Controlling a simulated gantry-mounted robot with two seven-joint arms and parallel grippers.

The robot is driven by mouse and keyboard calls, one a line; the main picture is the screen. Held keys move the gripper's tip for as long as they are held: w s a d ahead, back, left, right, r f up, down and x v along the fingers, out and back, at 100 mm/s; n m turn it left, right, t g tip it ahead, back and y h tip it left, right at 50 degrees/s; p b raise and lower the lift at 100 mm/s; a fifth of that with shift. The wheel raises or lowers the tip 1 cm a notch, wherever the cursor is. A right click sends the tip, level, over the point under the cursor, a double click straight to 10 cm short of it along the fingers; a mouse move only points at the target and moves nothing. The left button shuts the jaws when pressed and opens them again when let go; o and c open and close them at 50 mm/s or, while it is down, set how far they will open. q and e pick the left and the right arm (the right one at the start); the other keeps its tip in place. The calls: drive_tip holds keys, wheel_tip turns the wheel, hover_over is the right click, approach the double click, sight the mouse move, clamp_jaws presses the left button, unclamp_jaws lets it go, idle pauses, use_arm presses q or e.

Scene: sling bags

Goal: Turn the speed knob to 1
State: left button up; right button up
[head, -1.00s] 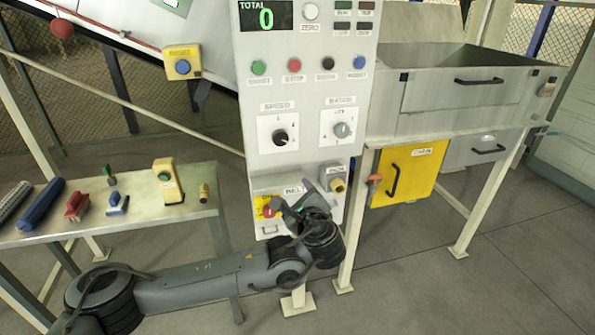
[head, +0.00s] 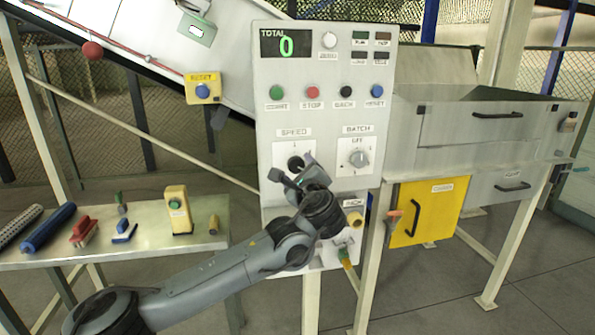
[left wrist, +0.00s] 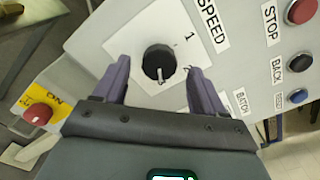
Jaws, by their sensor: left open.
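The speed knob (left wrist: 157,62) is a round black knob on a white plate (left wrist: 128,43) below the SPEED label (head: 294,132). In the left wrist view its pale pointer aims toward the bottom of the picture, away from the printed 1 (left wrist: 190,37); the 2 (left wrist: 188,70) is partly hidden by a finger. My left gripper (left wrist: 157,70) is open, with one finger on either side of the knob and visible gaps to it. In the head view the left gripper (head: 295,176) is in front of the panel and partly covers the knob (head: 295,161). My right gripper is not in view.
The batch knob (head: 357,158) is right of the speed knob. Start, stop, back and reset buttons (head: 312,91) sit above. A yellow and red switch (left wrist: 38,112) is near the left finger in the wrist view. A bench (head: 150,243) with tools stands at left.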

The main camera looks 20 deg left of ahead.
sight(296, 165)
use_arm(q)
drive_tip(key=shift+x, duration=1.25)
drive_tip(key=shift+c, duration=0.5)
drive_tip(key=c, duration=1)
